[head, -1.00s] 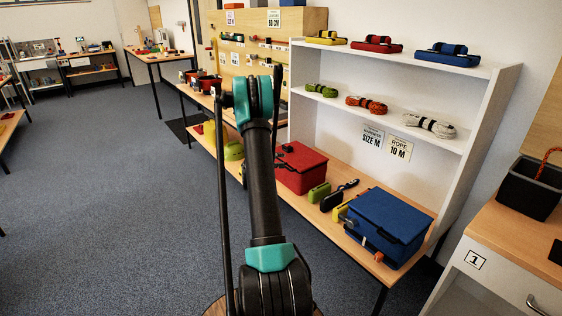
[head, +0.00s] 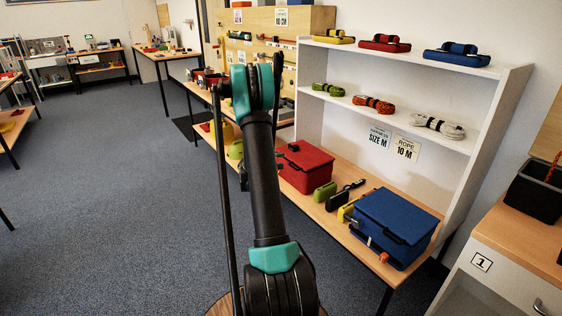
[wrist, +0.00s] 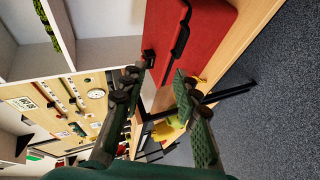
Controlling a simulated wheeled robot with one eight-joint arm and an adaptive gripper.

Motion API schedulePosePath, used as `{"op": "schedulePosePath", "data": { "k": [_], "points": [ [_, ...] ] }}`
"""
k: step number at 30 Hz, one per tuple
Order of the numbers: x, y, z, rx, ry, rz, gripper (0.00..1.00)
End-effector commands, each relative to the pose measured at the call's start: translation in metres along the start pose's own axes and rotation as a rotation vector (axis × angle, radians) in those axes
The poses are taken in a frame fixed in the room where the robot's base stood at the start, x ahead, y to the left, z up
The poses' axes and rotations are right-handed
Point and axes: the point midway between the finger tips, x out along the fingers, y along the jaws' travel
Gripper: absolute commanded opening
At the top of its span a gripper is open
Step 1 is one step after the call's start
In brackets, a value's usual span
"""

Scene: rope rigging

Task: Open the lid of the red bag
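The red bag (head: 304,166) is a box-shaped case with a flat lid, standing on the low wooden bench; its lid looks closed. In the wrist view the red bag (wrist: 195,45) is at the top, with a dark handle or latch on its lid side. My gripper (wrist: 155,95) shows in the wrist view with its two green-padded fingers spread apart and nothing between them. The fingertips point toward the red bag and appear apart from it. In the head view my arm rises in front of the bench and the gripper itself is hidden.
A blue bag (head: 393,226) stands on the same bench (head: 352,243), with green, black and yellow small items between the bags. A white shelf (head: 400,100) with ropes and harnesses rises behind. Open carpet (head: 110,220) lies to the left. A drawer cabinet (head: 500,262) is at right.

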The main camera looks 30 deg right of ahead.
Motion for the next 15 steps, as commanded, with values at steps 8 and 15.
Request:
{"op": "schedulePosePath", "data": {
  "k": [8,15],
  "points": [
    [-0.018,-0.001,-0.001,-0.001,0.002,0.000,0.31],
    [-0.031,-0.001,0.000,0.000,0.000,0.001,0.31]
  ]
}}
